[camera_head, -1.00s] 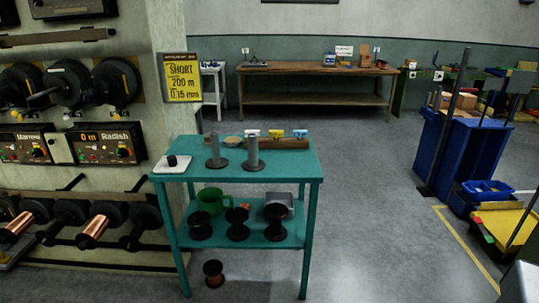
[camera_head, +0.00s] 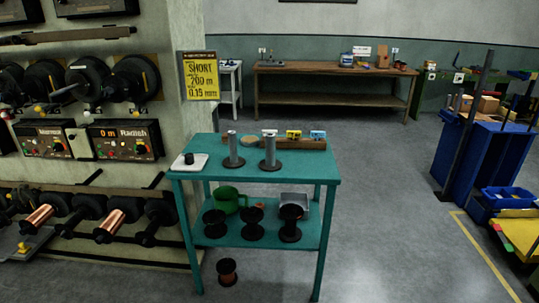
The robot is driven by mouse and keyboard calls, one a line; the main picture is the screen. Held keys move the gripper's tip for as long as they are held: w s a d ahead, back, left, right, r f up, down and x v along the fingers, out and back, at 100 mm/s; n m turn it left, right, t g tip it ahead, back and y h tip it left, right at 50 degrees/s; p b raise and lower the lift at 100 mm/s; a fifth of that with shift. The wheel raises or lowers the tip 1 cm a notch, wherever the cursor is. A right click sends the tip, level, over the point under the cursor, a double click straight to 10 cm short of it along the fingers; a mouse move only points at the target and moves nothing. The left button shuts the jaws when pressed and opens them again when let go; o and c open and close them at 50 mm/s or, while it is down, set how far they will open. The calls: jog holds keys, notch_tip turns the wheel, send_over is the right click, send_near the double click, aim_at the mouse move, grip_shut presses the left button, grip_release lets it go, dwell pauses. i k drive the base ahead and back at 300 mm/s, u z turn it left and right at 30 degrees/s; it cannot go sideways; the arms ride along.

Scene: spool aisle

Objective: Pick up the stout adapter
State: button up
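Two grey upright cylinders on dark round bases stand on top of the teal table: a left one (camera_head: 233,147) and a right one (camera_head: 270,151). They look like adapters and are close in size. The right one may be slightly thicker, but I cannot tell for sure which is the stout one. A short black cylinder (camera_head: 189,158) sits on a white plate (camera_head: 199,165) at the table's left corner. My gripper is not in view, and nothing is seen touching these things.
The winding machine wall (camera_head: 120,185) is at left, a blue cart (camera_head: 470,160) at right. Floor between is clear.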

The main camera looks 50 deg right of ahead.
aim_at(271, 164)
jog(key=u, duration=0.05)
jog(key=i, duration=1)
jog(key=z, duration=0.05)
